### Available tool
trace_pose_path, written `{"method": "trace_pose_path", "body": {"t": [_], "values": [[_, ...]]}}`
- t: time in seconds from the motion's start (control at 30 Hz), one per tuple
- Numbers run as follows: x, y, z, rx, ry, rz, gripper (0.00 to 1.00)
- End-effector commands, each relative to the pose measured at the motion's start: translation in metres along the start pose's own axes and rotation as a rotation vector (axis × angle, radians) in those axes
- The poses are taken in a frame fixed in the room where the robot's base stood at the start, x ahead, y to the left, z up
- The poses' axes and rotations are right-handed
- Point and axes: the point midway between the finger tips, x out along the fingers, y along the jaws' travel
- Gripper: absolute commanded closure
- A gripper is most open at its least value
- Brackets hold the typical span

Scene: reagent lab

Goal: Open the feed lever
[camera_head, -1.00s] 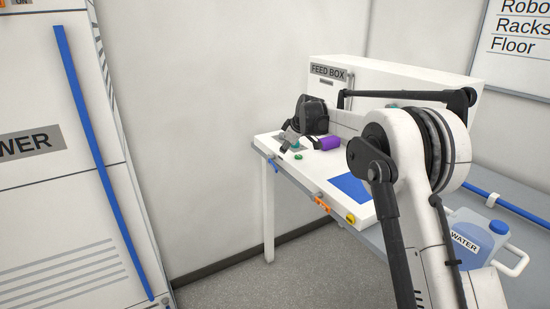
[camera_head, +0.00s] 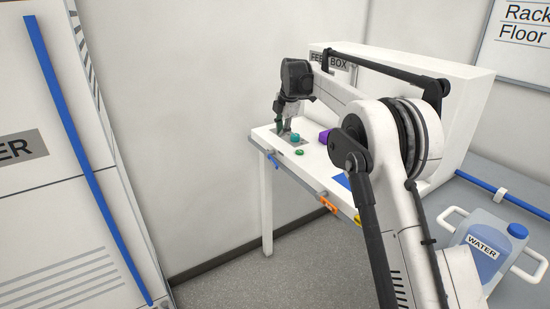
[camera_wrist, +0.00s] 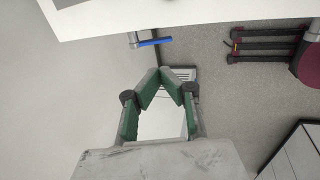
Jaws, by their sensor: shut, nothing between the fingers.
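A small blue lever (camera_head: 272,161) is on the left part of the front edge of the white bench top, below the FEED BOX label. In the wrist view the blue lever (camera_wrist: 154,42) sticks out from the edge on a grey mount, beyond my fingertips and apart from them. No label marks it as the feed lever. My gripper (camera_head: 279,128) hangs near the left end of the bench top, above and behind the lever. In the wrist view my gripper's green fingers (camera_wrist: 166,72) meet at the tips and hold nothing.
An orange lever (camera_head: 328,205) and a yellow part (camera_head: 357,219) are farther right on the front edge. A teal knob (camera_head: 295,138), a green button (camera_head: 299,152) and a purple object (camera_head: 323,136) are on top. A water jug (camera_head: 483,252) stands right. The floor at front left is clear.

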Motion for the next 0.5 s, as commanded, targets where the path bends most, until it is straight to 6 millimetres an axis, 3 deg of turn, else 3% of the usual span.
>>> {"method": "trace_pose_path", "body": {"t": [0.27,0.5], "values": [[0.01,0.0,0.0,0.002,0.0,0.001,1.0],[0.05,0.0,0.0,0.002,0.0,0.001,1.0]]}}
